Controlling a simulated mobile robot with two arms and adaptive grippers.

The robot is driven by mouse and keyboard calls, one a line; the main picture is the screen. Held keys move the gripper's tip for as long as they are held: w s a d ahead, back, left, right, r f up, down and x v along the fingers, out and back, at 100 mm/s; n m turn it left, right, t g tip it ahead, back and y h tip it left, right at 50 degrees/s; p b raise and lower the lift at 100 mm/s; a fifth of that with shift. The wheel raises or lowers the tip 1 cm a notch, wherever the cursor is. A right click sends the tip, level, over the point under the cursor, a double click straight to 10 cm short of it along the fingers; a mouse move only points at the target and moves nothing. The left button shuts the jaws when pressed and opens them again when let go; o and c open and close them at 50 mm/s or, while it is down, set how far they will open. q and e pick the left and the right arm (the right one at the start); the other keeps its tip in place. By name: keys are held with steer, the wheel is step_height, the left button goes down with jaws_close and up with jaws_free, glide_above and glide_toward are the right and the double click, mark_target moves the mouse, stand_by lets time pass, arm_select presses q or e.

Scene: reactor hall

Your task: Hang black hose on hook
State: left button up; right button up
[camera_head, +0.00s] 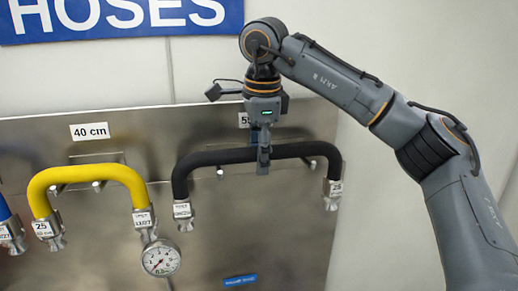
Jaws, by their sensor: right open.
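The black hose (213,157) is an upside-down U shape in front of the steel panel, with metal couplings hanging at both ends. Its top run lies over short metal pegs, one visible under its left part (220,173); I cannot tell whether it rests on them. My right gripper (263,161) points down at the middle of the hose's top run. A finger passes in front of the hose, and the jaws are open. Whether a finger is behind the hose is hidden. My left gripper is out of view.
A yellow hose (88,171) hangs to the left under a "40 cm" label (90,131), with a pressure gauge (160,258) below its right end. A blue hose end (8,229) shows at the left edge. A blue "HOSES" sign (120,17) is above the panel (110,261).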

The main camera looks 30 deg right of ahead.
step_height(320, 180, up, 16)
steer(key=s+p, duration=0.2)
steer(key=p, duration=0.3)
steer(key=s+a, duration=0.3)
steer(key=s, duration=0.8)
steer(key=shift+a+f+b, duration=0.2)
steer(key=shift+f+b, duration=0.1)
steer(key=shift+b, duration=0.15)
steer(key=shift+f, duration=0.1)
